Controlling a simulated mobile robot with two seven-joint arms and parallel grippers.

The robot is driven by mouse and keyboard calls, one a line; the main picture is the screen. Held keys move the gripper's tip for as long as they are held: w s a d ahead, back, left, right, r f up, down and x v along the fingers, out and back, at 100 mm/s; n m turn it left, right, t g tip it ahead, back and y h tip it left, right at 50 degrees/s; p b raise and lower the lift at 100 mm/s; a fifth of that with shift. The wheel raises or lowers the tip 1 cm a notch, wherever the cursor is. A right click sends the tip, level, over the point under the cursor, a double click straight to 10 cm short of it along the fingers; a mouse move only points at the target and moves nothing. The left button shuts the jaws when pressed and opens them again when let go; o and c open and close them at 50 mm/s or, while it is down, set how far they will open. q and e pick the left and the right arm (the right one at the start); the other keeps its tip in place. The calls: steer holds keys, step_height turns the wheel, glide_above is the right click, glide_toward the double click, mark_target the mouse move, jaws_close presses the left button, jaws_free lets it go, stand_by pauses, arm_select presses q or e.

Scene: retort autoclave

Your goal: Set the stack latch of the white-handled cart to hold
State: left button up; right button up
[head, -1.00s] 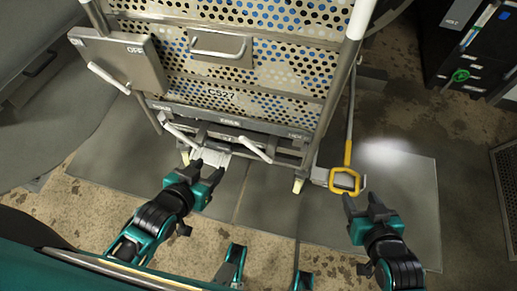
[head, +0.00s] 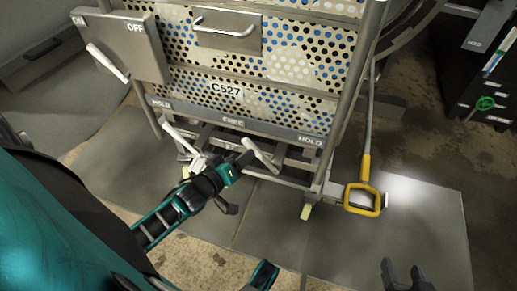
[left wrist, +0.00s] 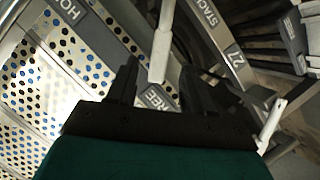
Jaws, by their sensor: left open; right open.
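The cart (head: 280,75) has perforated panels marked C527 and a strip (head: 232,122) labelled HOLD, FREE, HOLD. Below the strip are two white levers, one at left (head: 180,137) and one at right (head: 262,156). My left gripper (head: 240,163) is open beside the right lever. In the left wrist view, a white lever (left wrist: 162,45) lies between the open fingers (left wrist: 155,85), near the FREE label; contact cannot be told. A bar marked STACK (left wrist: 208,14) is beside it. My right gripper (head: 404,272) is open and empty at the lower right.
A grey box marked OFF (head: 125,45) with a white lever (head: 108,62) is at the cart's upper left. A yellow loop handle (head: 363,198) on a rod stands right of the cart. A dark cabinet (head: 480,75) is at far right.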

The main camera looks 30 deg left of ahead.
arm_select(q)
steer(key=b+x, duration=0.2)
steer(key=x, duration=0.6)
steer(key=shift+w+b, duration=0.3)
steer(key=shift+b, duration=0.05)
steer(key=shift+f, duration=0.1)
jaws_close()
